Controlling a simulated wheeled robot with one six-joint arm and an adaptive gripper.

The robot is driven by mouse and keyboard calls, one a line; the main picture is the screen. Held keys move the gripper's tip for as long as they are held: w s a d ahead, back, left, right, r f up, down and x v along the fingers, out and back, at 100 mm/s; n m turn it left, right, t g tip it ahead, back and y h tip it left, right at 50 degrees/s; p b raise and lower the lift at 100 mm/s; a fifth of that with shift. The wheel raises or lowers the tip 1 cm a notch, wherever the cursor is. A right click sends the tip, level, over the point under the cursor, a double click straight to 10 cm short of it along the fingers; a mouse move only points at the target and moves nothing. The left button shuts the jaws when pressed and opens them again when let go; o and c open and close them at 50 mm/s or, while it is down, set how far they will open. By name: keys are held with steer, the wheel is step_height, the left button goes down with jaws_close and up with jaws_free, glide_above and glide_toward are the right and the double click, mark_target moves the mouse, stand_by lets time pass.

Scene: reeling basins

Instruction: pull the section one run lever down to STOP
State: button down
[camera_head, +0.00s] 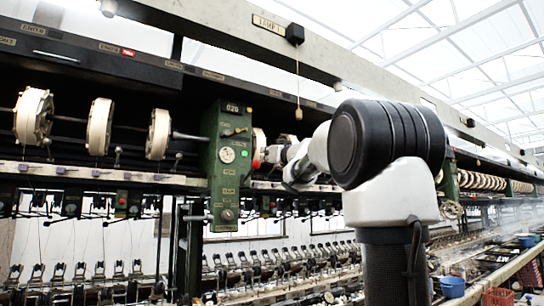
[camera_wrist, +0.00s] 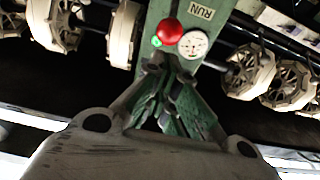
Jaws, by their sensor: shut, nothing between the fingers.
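The green section post (camera_head: 228,165) stands left of centre in the head view, with a gauge, a green light and small plates. In the wrist view, its green face (camera_wrist: 165,10) bears a plate reading RUN (camera_wrist: 202,12). In the head view, my gripper (camera_head: 272,154) is at the post's right side; my arm hides what lies behind.
White reels (camera_head: 100,126) on a shaft flank the post, and reels (camera_wrist: 250,70) also show in the wrist view. A pull cord (camera_head: 298,90) hangs from the beam. A blue bucket (camera_head: 451,287) and a red crate (camera_head: 497,297) stand at lower right.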

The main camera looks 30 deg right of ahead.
mark_target(258, 166)
steer(key=w, duration=0.2)
steer(key=w+r, duration=0.1)
steer(key=w, duration=0.4)
steer(key=shift+a+r, duration=0.15)
steer(key=shift+f, duration=0.65)
steer(key=shift+s+f, duration=0.3)
steer(key=shift+f, duration=0.5)
steer(key=shift+s+f, duration=0.25)
steer(key=shift+f, duration=0.5)
